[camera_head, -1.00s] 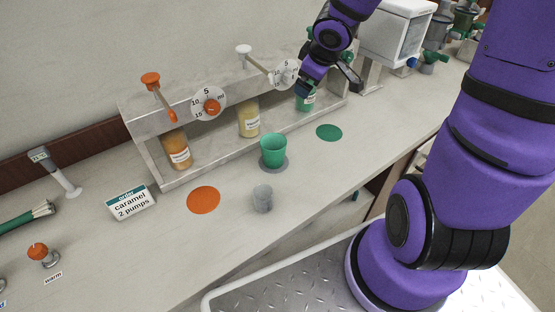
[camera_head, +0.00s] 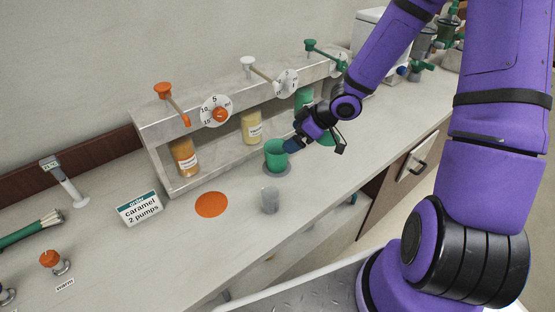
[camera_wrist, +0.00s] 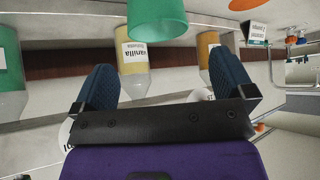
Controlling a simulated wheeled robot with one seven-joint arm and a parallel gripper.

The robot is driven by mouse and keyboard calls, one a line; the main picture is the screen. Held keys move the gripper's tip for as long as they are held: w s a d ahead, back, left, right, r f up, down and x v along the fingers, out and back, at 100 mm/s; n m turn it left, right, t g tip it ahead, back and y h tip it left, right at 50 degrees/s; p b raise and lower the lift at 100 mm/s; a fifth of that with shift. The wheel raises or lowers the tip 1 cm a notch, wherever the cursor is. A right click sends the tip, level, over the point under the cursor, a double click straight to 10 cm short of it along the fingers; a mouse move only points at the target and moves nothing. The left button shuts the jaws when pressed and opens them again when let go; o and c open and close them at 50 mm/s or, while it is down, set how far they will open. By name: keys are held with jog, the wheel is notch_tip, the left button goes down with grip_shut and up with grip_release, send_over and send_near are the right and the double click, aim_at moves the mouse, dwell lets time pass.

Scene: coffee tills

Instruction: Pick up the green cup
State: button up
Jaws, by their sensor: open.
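The green cup (camera_head: 275,156) stands upright on a grey disc (camera_head: 284,171) on the counter, in front of the syrup rack. My gripper (camera_head: 292,146) is just right of the cup in the head view, level with its upper part. In the wrist view the green cup (camera_wrist: 157,18) is at the top edge, partly cut off, beyond and between the fingertips. The two blue fingers (camera_wrist: 167,80) are spread apart with nothing between them. The far side of the cup is hidden.
The syrup rack (camera_head: 222,168) with several bottles and pump levers runs behind the cup. A small grey cup (camera_head: 269,200) stands in front, near an orange disc (camera_head: 211,204). The order card (camera_head: 139,207) reads caramel, 2 pumps.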

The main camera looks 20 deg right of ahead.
aim_at(277, 147)
jog(key=shift+x, duration=4.35)
jog(key=shift+w+d, duration=0.1)
jog(key=shift+w, duration=0.05)
jog(key=c, duration=0.9)
